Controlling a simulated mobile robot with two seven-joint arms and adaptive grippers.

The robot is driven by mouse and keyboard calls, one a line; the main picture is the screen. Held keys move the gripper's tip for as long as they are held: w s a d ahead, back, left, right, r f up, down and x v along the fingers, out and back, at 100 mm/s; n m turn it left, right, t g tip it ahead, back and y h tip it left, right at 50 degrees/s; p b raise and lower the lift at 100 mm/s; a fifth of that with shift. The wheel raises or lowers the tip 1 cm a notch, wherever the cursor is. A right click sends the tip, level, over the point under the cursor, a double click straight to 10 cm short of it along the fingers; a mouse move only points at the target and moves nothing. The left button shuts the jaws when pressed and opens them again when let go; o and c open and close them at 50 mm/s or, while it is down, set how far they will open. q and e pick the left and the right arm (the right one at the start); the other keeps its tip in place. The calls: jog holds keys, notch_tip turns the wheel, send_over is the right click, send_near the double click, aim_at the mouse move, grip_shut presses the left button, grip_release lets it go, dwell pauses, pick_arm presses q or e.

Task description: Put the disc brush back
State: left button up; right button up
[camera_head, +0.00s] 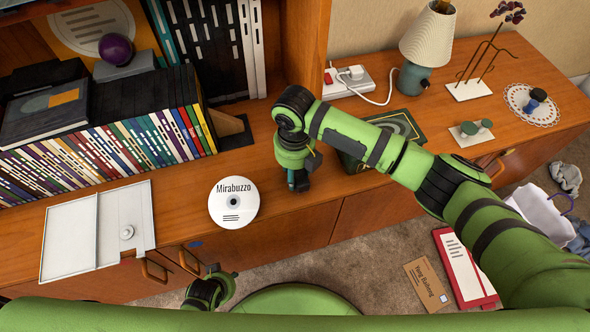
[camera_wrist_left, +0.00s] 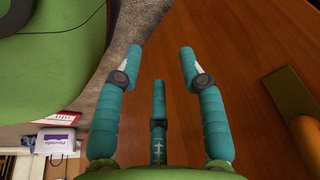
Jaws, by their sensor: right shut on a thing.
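My right gripper (camera_head: 299,182) points down over the cabinet top, right of the white Mirabuzzo disc (camera_head: 233,202). It is shut on a small dark thing (camera_head: 314,160) that shows beside its fingers. This looks like the disc brush, but it is mostly hidden and its shape is unclear. No other brush can be made out. The disc lies flat, apart from the gripper. An open white disc case (camera_head: 70,240) lies left of it. My left gripper (camera_head: 230,281) is low, in front of the cabinet. In the left wrist view its fingers (camera_wrist_left: 160,56) are apart and empty.
Upright books (camera_head: 120,145) line the back left. A dark green box (camera_head: 385,138) is just right of my right gripper. A power strip (camera_head: 348,82), a lamp (camera_head: 428,45) and a doily (camera_head: 530,103) stand farther right. A red-edged folder (camera_head: 463,265) lies on the floor.

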jog(key=shift+f, duration=0.1)
jog(key=o, duration=1)
notch_tip(320, 180, up, 12)
jog(key=shift+r+p, duration=0.25)
jog(key=shift+p, duration=0.8)
